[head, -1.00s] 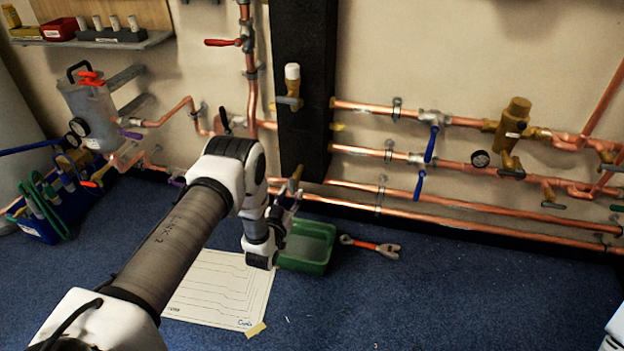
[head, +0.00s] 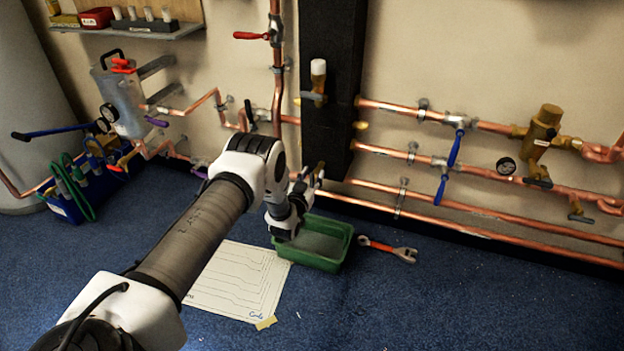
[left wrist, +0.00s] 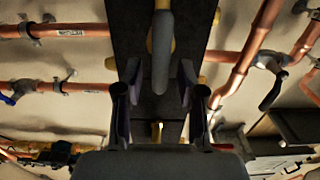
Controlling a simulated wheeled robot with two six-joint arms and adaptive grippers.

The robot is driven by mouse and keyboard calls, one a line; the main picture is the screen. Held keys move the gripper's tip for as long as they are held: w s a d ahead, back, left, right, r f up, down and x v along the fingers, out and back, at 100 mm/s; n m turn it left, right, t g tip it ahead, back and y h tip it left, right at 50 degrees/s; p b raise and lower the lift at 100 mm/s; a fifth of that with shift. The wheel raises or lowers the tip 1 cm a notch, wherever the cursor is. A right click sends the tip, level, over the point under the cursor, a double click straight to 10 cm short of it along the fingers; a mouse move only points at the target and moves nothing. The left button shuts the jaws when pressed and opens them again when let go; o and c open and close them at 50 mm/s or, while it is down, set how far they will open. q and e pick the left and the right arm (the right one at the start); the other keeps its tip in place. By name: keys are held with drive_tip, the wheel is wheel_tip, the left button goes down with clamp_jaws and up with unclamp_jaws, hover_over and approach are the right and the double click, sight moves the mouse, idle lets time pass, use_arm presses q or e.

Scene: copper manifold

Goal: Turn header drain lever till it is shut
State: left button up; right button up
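The header is the tall black column (head: 333,40) in the head view. The drain lever (left wrist: 161,55), with a grey sleeve, lies along the column in the left wrist view, with brass behind its upper part. My left gripper (left wrist: 158,85) is open, with one dark finger on each side of the lever and gaps visible between. In the head view my left gripper (head: 309,181) is at the column's lower end, beside a small brass fitting (head: 319,169); the drain lever is hard to make out there. My right gripper is not in view.
A green tray (head: 345,240) stands on the blue carpet below the gripper, beside an orange-handled wrench (head: 388,249) and a paper sheet (head: 235,282). Copper pipes with blue levers (head: 455,148) run right of the column. A red lever (head: 252,36) is up left.

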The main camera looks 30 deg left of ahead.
use_arm(q)
clamp_jaws()
drive_tip(key=shift+d+m, duration=0.1)
drive_tip(key=shift+m, duration=0.2)
drive_tip(key=m, duration=0.1)
drive_tip(key=m+p, duration=0.1)
drive_tip(key=m, duration=0.1)
drive_tip(key=shift+d, duration=0.35)
drive_tip(key=f+m, duration=0.1)
drive_tip(key=m, duration=0.4)
drive_tip(key=d+m+p, duration=0.1)
drive_tip(key=m, duration=0.4)
drive_tip(key=f+m, duration=0.1)
drive_tip(key=m, duration=0.3)
drive_tip(key=shift+w+d+f+m+p, duration=0.3)
drive_tip(key=shift+d+m, duration=0.1)
